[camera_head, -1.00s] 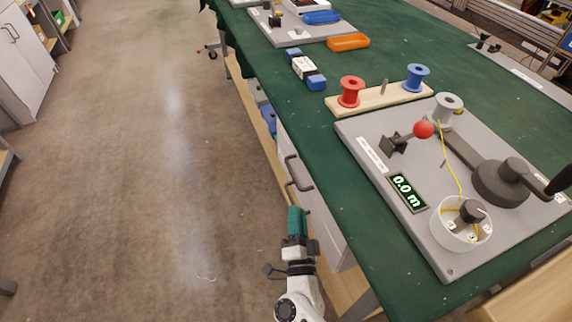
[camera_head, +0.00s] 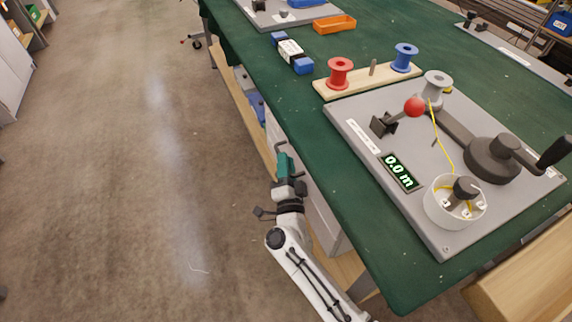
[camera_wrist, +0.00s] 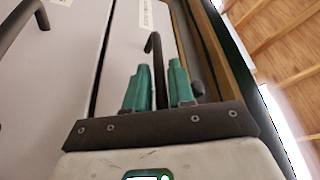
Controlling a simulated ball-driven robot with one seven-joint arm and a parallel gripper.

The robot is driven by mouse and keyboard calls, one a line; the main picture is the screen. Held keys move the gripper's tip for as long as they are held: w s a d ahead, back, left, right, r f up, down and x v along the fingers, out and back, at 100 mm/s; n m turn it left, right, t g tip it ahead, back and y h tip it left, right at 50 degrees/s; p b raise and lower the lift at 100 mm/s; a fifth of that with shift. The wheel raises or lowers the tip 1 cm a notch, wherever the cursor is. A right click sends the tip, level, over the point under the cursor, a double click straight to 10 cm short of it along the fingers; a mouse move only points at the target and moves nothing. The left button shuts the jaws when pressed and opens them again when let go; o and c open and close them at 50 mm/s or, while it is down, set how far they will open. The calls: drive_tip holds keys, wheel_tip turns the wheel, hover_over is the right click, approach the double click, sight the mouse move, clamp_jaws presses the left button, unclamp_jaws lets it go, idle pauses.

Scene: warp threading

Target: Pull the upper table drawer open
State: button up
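The upper table drawer (camera_wrist: 122,55) is a pale panel under the green table top, seen close up in the wrist view. Its dark bar handle (camera_wrist: 153,45) reaches down between the two green fingers of my gripper (camera_wrist: 160,85). The fingers look apart, one on each side of the bar; I cannot tell whether either touches it. In the head view my gripper (camera_head: 285,162) is beside the drawer front at the table's left side, covering most of the handle (camera_head: 281,146). The drawer looks shut.
A second drawer handle (camera_wrist: 22,22) shows at the left of the wrist view. On the green table (camera_head: 330,185) stand a grey winding board (camera_head: 440,225), a spool rack (camera_head: 355,85) and an orange tray (camera_head: 335,24). The floor (camera_head: 130,180) to the left is clear.

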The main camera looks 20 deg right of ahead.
clamp_jaws()
idle(0.4)
drive_tip(key=shift+a, duration=0.1)
drive_tip(key=a+b, duration=0.7)
drive_tip(key=a, duration=2.5)
drive_tip(key=shift+a, duration=0.25)
drive_tip(key=shift+s+f, duration=0.1)
unclamp_jaws()
